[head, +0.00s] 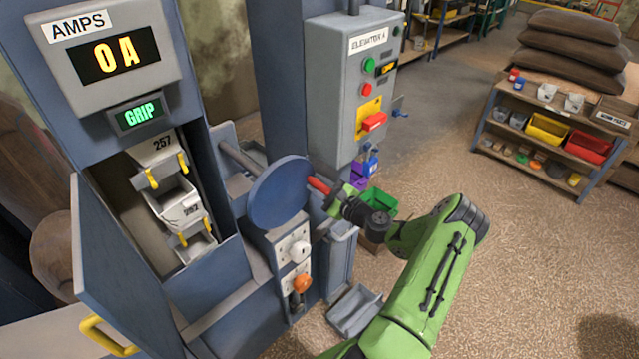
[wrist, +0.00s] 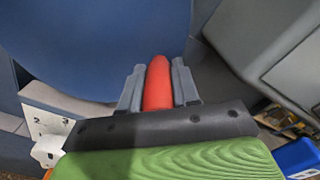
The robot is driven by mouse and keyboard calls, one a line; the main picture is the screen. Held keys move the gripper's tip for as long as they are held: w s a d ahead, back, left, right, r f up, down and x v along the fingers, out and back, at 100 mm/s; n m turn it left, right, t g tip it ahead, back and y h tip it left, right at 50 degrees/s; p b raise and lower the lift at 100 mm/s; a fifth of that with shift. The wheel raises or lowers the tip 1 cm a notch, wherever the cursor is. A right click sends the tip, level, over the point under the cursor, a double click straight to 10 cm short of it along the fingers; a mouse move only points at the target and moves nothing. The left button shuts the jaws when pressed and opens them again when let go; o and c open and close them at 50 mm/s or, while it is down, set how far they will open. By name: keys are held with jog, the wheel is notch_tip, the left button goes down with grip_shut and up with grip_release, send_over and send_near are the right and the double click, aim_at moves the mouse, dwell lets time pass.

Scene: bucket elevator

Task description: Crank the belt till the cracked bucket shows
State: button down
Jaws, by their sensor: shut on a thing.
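The blue crank disc (head: 280,192) stands at the front of the elevator with a red crank handle (head: 319,186) on its right side. My gripper (head: 334,195) is at that handle. In the wrist view my gripper (wrist: 158,88) has a finger on each side of the red handle (wrist: 157,84) and is shut on it, with the blue disc (wrist: 100,45) behind.
The hatch door (head: 115,270) hangs open at left. A grey control box (head: 350,85) stands behind my gripper. A grey tray (head: 354,310) lies on the floor. Open floor lies at right.

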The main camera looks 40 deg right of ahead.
jog(key=shift+f, duration=0.15)
dwell(0.3)
jog(key=c, duration=0.8)
grip_release()
jog(key=s, duration=1.6)
jog(key=shift+d, duration=0.2)
jog(key=shift+w, duration=0.1)
